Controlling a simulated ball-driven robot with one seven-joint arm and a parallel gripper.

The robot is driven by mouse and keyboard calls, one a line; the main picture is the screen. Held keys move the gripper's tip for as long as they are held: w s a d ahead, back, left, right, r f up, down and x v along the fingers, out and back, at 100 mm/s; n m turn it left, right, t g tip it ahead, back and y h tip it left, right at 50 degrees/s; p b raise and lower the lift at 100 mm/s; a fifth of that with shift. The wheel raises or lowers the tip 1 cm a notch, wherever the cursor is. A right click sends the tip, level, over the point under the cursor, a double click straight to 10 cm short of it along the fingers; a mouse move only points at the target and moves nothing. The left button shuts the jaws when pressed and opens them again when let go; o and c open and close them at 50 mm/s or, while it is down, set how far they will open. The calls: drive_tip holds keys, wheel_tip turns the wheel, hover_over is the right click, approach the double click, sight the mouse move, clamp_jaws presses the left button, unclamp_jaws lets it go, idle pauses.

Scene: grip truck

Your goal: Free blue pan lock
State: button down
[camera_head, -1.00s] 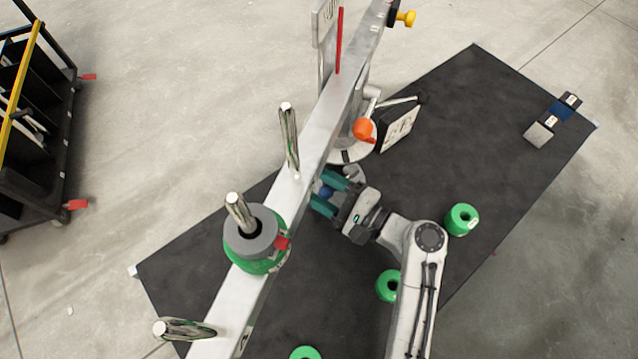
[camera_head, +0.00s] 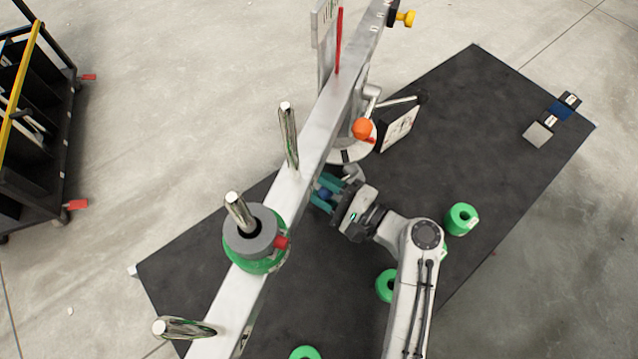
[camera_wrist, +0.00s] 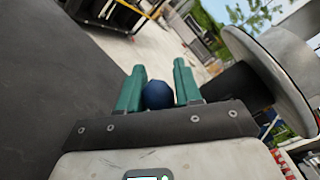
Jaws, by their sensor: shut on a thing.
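My gripper (camera_head: 325,191) has teal fingers and reaches from the right to the near side of the silver beam, just below it. It is shut on a blue knob, the blue pan lock (camera_head: 326,195), of which only a little shows between the fingers. In the wrist view the rounded dark blue pan lock (camera_wrist: 158,95) sits between the two teal fingers (camera_wrist: 158,88). What the knob is fixed to is hidden.
The silver beam (camera_head: 316,135) crosses over the black mat (camera_head: 470,130), bearing upright pegs and a grey weight (camera_head: 250,231). An orange knob (camera_head: 362,128) is just beyond my gripper. Green rings (camera_head: 461,219) lie on the mat. A black cart (camera_head: 50,180) stands at left.

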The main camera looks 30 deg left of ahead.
drive_tip(key=shift+d+f, duration=0.1)
drive_tip(key=shift+f, duration=0.2)
drive_tip(key=shift+f+n+h+b, duration=0.3)
drive_tip(key=shift+f+n+b, duration=0.2)
drive_tip(key=shift+n, duration=0.2)
drive_tip(key=f+n+b, duration=0.1)
drive_tip(key=f+n, duration=0.1)
drive_tip(key=shift+w+d+f+n+h+b, duration=0.1)
drive_tip(key=shift+w+d+n+h+b, duration=0.05)
drive_tip(key=shift+w+n+h+b, duration=0.25)
drive_tip(key=shift+w+d+f+n+t+h+b, duration=0.1)
drive_tip(key=shift+w+f+n+t+h+b, duration=0.1)
drive_tip(key=shift+f+n+b, duration=0.3)
drive_tip(key=shift+w+d+f+n+t+h+b, duration=0.1)
drive_tip(key=shift+w+f+n+h+b, duration=0.1)
drive_tip(key=shift+n, duration=0.5)
drive_tip(key=shift+w+f+n+t, duration=0.2)
drive_tip(key=shift+f+n+t, duration=0.1)
drive_tip(key=shift+n, duration=0.2)
drive_tip(key=shift+b, duration=0.3)
drive_tip(key=c, duration=0.9)
unclamp_jaws()
drive_tip(key=shift+w+r, duration=0.1)
drive_tip(key=shift+r, duration=0.05)
drive_tip(key=shift+o, duration=0.2)
